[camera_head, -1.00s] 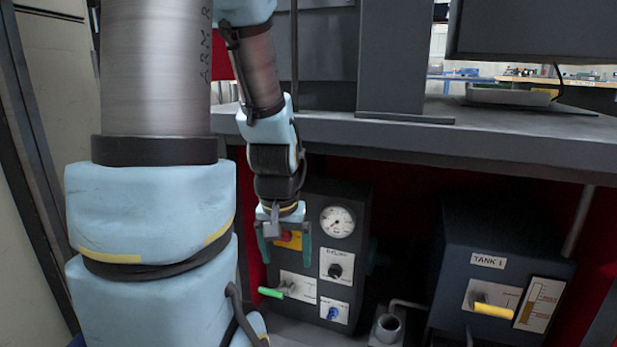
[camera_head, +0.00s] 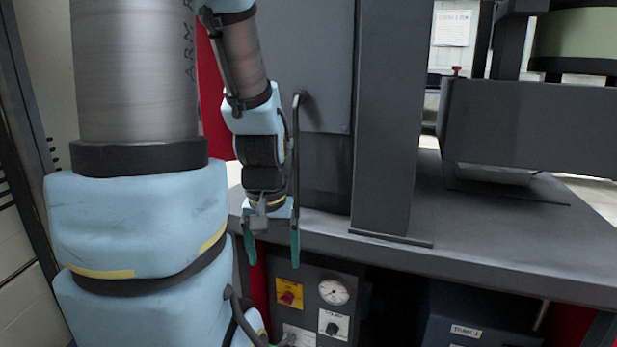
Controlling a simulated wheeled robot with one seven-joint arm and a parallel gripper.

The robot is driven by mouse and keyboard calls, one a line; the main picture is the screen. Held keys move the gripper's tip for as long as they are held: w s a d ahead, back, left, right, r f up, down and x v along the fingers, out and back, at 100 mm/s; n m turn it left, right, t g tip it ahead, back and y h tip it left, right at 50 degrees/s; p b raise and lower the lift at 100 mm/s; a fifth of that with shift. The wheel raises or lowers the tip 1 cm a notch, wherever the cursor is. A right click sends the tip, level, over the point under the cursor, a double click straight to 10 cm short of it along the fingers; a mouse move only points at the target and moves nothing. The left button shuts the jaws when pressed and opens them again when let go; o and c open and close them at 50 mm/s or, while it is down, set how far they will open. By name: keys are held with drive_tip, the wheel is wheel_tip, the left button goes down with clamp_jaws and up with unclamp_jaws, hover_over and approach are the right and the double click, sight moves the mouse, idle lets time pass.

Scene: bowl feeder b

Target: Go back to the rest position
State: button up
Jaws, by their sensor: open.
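My gripper (camera_head: 271,250) hangs from my arm left of the picture's middle, fingers pointing down. Its two green fingers are spread apart, with nothing between them. It is in front of the edge of the grey table, just above the dark control panel (camera_head: 314,285) in the picture. The panel carries a red knob on a yellow plate (camera_head: 289,294), a round gauge (camera_head: 334,291) and a black knob on a white plate (camera_head: 333,325). The panel's lower part is cut off by the frame.
The grey table (camera_head: 510,245) spans the middle and right. A grey post (camera_head: 391,130) and a cabinet with a vertical handle (camera_head: 297,140) stand on it, close behind my gripper. A dark machine body (camera_head: 530,135) is at the right. The tank box (camera_head: 470,325) sits below the table.

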wheel_tip(320, 180, up, 16)
drive_tip(key=p, duration=1.3)
drive_tip(key=shift+f, duration=0.15)
